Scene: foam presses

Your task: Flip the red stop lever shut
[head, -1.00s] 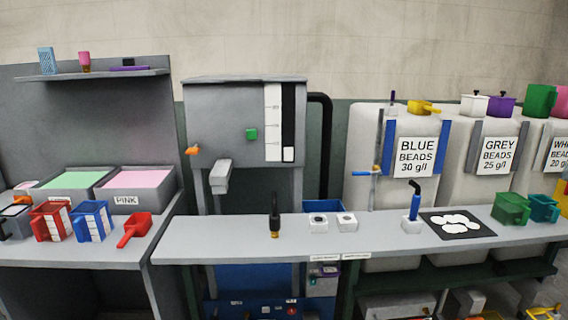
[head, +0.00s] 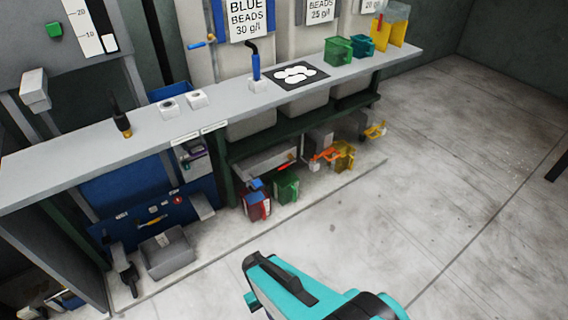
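A small red lever-like piece (head: 285,167) shows low under the bench, by a pale box on the floor-level ledge. It is too small to tell whether it is the stop lever or how it is set. A small red spot (head: 178,197) also shows on the blue panel (head: 130,222) under the bench at left. A teal and black part of my arm (head: 300,290) reaches in at the bottom, well apart from both. My gripper's fingers do not show.
The grey bench (head: 75,160) runs across, with a black-handled tool (head: 122,125), a blue-handled tool (head: 256,67) and a black mat (head: 318,76) on it. Red (head: 256,206), green (head: 287,188) and yellow (head: 344,156) containers stand below. The floor (head: 420,190) at right is clear.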

